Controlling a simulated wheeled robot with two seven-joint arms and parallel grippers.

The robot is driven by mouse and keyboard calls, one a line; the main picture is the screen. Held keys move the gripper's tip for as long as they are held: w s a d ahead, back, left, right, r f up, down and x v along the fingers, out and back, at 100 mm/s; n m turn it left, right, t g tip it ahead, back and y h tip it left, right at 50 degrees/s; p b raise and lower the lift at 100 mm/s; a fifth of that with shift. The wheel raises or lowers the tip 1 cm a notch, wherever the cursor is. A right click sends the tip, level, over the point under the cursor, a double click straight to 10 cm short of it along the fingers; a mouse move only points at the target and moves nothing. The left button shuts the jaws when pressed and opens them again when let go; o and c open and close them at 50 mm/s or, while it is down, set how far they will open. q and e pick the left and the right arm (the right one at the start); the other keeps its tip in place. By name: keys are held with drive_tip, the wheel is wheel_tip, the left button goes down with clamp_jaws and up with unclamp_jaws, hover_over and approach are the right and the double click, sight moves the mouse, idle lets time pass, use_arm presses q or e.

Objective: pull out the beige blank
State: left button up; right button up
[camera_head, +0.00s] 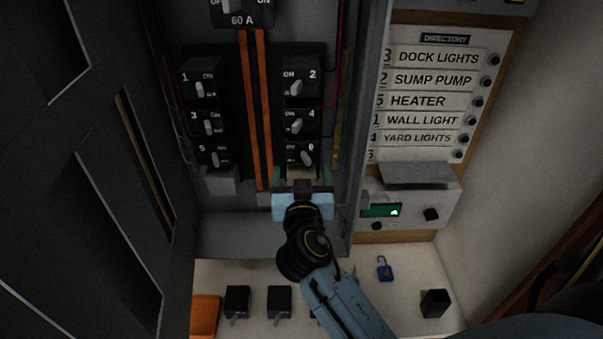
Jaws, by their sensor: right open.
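The beige blank (302,172) shows as a small tan strip just below breaker 6 (300,155), at the bottom of the right-hand breaker column. My right gripper (303,176) is in front of it, with its fingers apart on either side of the blank. The gripper body hides the lower part of the blank. I cannot tell whether the fingers touch it. My left gripper is not in view.
Breakers 1, 3 and 5 (209,123) stand left of the orange bus bars (258,110). The panel's right wall (366,110) separates it from the directory board (440,95). Loose breakers (279,299), a blue padlock (385,270) and an orange item (204,315) lie on the shelf below.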

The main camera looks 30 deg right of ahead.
drive_tip(key=c, duration=0.9)
drive_tip(key=shift+o, duration=1.1)
drive_tip(key=c, duration=0.5)
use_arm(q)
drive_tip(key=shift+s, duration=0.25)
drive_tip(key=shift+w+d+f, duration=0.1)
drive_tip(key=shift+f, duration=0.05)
use_arm(e)
drive_tip(key=shift+s+a+f, duration=0.1)
drive_tip(key=shift+s+a, duration=0.05)
use_arm(q)
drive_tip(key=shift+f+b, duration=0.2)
drive_tip(key=shift+b, duration=0.15)
use_arm(e)
drive_tip(key=shift+s+a, duration=0.3)
drive_tip(key=shift+s, duration=0.2)
drive_tip(key=shift+s+a, duration=0.15)
drive_tip(key=shift+s, duration=0.05)
